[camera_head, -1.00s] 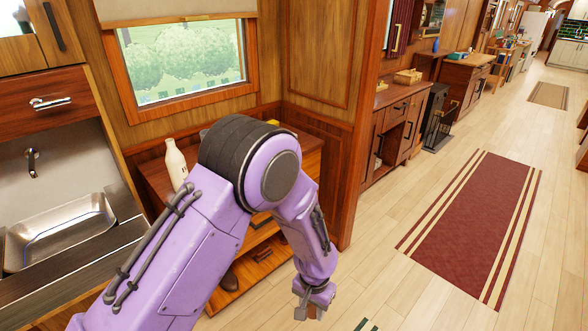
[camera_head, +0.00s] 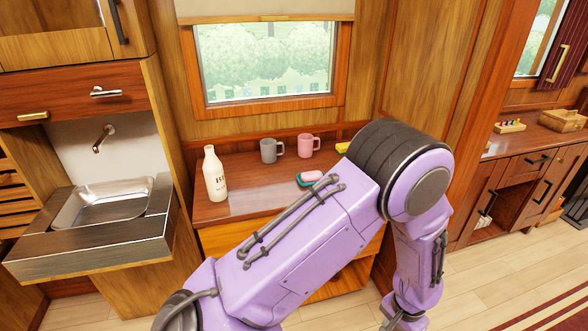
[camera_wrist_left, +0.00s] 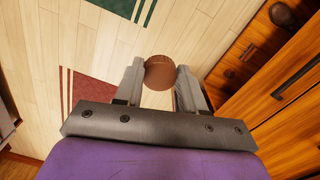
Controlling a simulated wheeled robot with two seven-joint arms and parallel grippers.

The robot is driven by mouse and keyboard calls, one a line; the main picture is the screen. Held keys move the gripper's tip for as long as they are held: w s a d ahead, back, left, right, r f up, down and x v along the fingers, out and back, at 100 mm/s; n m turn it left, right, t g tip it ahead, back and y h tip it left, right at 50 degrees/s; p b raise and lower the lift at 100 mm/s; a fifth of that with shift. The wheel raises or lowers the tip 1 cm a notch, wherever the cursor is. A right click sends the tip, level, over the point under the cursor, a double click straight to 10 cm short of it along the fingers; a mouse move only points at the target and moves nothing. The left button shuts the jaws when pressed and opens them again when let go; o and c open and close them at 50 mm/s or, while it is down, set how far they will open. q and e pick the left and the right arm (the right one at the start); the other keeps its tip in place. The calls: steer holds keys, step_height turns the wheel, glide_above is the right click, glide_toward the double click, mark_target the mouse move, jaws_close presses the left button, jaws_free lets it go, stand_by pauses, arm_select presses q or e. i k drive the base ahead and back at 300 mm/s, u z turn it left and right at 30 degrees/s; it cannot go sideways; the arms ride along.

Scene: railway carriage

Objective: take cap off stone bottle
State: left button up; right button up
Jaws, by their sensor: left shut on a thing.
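The cream stone bottle (camera_head: 215,177) stands upright on the wooden counter, left of the mugs, with dark lettering on its side. Its narrow neck shows no brown cap on top. My left gripper (camera_head: 402,322) hangs low in front of the counter, well to the right of and below the bottle, and is partly cut off by the frame's lower edge. In the left wrist view its fingers are shut on a round brown cap (camera_wrist_left: 159,72), held above the floor. My right gripper is in neither view.
A grey mug (camera_head: 268,151), a pink mug (camera_head: 306,147) and pink soap (camera_head: 312,177) on a teal dish share the wooden counter (camera_head: 250,190). A steel sink (camera_head: 105,205) is at left. My left arm crosses before the counter's right part. Open floor lies at lower right.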

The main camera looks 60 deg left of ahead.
mark_target(213, 172)
steer(key=u, duration=0.7)
steer(key=i, duration=0.95)
steer(key=u, duration=1)
